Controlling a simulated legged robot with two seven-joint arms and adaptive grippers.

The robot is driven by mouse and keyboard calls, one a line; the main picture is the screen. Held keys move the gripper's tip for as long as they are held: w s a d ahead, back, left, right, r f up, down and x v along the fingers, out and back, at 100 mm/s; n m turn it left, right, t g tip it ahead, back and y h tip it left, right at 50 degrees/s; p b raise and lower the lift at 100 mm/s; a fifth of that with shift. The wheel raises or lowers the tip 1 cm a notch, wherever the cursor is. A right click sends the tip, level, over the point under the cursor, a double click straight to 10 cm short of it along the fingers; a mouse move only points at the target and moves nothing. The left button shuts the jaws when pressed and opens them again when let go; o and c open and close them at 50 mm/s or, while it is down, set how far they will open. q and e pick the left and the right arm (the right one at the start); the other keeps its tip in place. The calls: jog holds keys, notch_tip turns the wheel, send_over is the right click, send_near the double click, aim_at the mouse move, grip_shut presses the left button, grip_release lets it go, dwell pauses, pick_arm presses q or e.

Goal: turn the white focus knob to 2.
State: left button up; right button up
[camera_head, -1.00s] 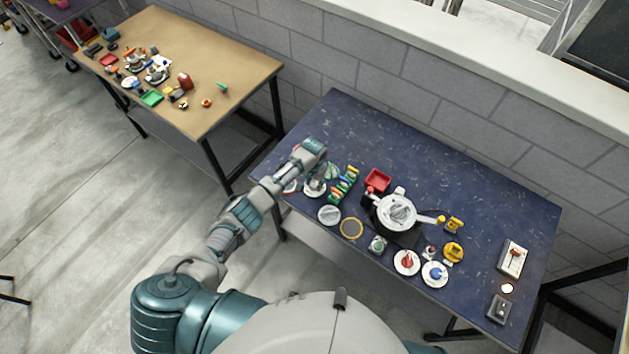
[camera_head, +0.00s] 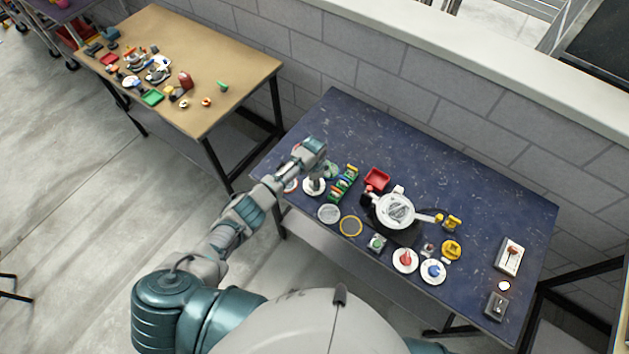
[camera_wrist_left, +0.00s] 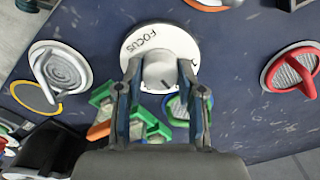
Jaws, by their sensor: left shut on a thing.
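The white focus knob (camera_wrist_left: 160,72) stands on a round white dial (camera_wrist_left: 143,37) marked "FOCUS" in the left wrist view. The dial's lower part and most of its markings are hidden by the gripper. My left gripper (camera_wrist_left: 162,84) is shut on the knob, one finger on each side. In the head view my left gripper (camera_head: 314,172) is over the dial (camera_head: 314,187) at the left part of the blue table. My right gripper is not in view.
Green and coloured blocks (camera_head: 343,183) stand close beside the dial. A red-handled disc (camera_wrist_left: 292,72) is near the knob.

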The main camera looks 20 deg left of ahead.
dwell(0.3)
pick_arm(q)
jog(key=o, duration=1.1)
jog(key=shift+o, duration=0.2)
notch_tip(320, 180, up, 12)
jog(key=shift+w+f, duration=0.1)
